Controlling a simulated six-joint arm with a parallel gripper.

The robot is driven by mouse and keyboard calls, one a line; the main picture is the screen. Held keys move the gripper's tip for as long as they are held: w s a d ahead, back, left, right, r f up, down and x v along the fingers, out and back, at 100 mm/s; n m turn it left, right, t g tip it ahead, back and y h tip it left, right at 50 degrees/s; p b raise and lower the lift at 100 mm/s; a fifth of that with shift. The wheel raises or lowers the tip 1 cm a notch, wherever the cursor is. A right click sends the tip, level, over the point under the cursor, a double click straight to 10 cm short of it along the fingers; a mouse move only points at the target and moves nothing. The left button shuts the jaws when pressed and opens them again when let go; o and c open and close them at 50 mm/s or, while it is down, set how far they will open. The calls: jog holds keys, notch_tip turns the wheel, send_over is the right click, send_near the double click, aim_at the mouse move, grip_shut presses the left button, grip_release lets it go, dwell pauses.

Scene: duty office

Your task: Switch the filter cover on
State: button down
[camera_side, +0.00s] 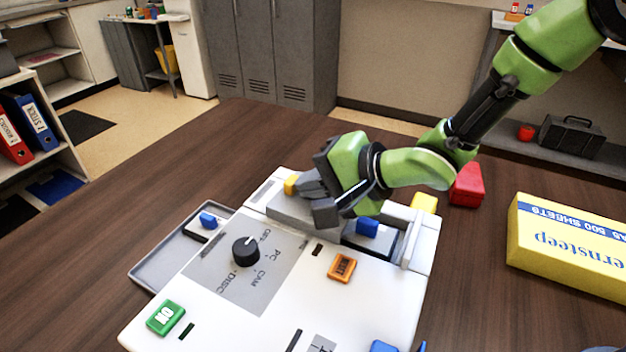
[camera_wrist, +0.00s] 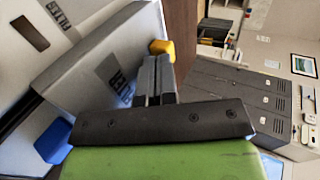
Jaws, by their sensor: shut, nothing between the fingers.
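A white device (camera_side: 285,316) lies on the table. My gripper (camera_side: 308,184) is shut and empty at its far edge, above a raised grey cover (camera_side: 285,208). A yellow tab (camera_side: 291,184) sits at the cover's far end. In the wrist view the shut fingers (camera_wrist: 158,62) point at or just beside this yellow tab (camera_wrist: 162,47); I cannot tell whether they touch.
The device bears a black dial (camera_side: 246,251), a green ON button (camera_side: 166,317), an orange switch (camera_side: 342,266) and a blue tab (camera_side: 367,227). A grey tray (camera_side: 150,271) juts out left. A red object (camera_side: 467,186) and yellow paper box (camera_side: 570,245) stand right. The table's left is clear.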

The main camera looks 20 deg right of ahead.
jog(key=shift+w+a, duration=1.5)
